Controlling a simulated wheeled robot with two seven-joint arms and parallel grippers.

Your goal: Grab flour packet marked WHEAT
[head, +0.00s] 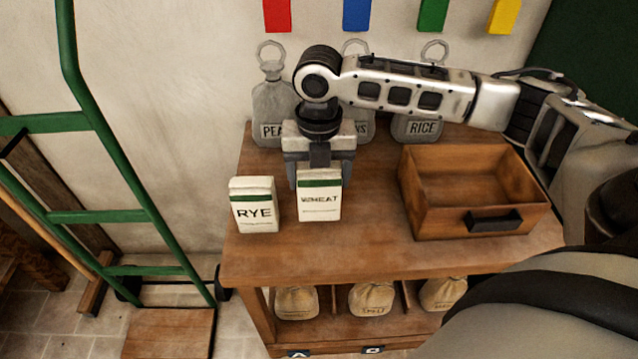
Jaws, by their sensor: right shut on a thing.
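The WHEAT flour packet (320,203) is white with a green band near its top. It stands upright on the wooden table, or just above it; I cannot tell which. My right gripper (320,172) comes down from above and is shut on the top of this packet. The RYE packet (254,212), also white with a green band, stands on the table just to the left, apart from the WHEAT packet. My left gripper is not in view.
An empty wooden drawer box (428,222) with a black handle sits right on the table (350,254). Grey labelled containers (417,128) stand at the back, partly behind my arm. Small sacks (371,299) lie on the shelf below. A green hand truck (119,192) stands at left.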

